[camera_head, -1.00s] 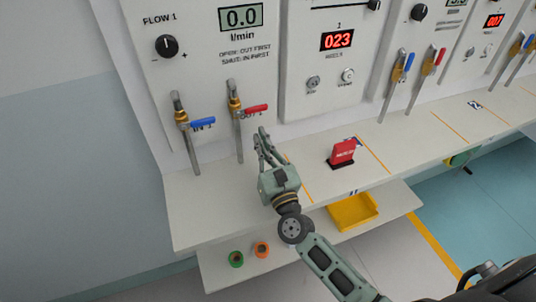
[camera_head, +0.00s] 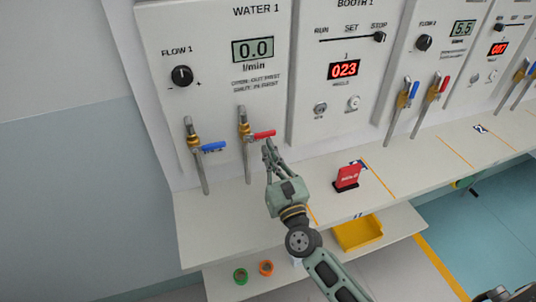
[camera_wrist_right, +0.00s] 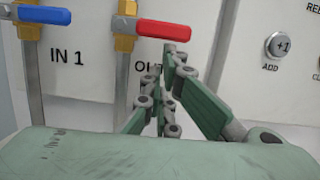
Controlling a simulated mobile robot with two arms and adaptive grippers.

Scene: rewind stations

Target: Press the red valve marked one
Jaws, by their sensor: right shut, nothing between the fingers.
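The red valve handle (camera_head: 263,134) sits on a brass fitting at the right of the first water panel, pointing right. In the right wrist view the red handle (camera_wrist_right: 163,30) lies just above and beyond my fingertips, with part of the label "OUT" below it. My right gripper (camera_head: 268,147) is shut and empty, with its tips just below the handle's free end. I cannot tell whether they touch. The blue valve handle (camera_head: 213,146) is to the left, over "IN 1" in the wrist view. My left gripper is not in view.
A red sign block (camera_head: 347,177) stands on the white shelf (camera_head: 225,225) to the right of my gripper. A yellow tray (camera_head: 358,233) and green and orange rings (camera_head: 266,268) are on the lower shelf. More valves (camera_head: 440,88) stand farther right.

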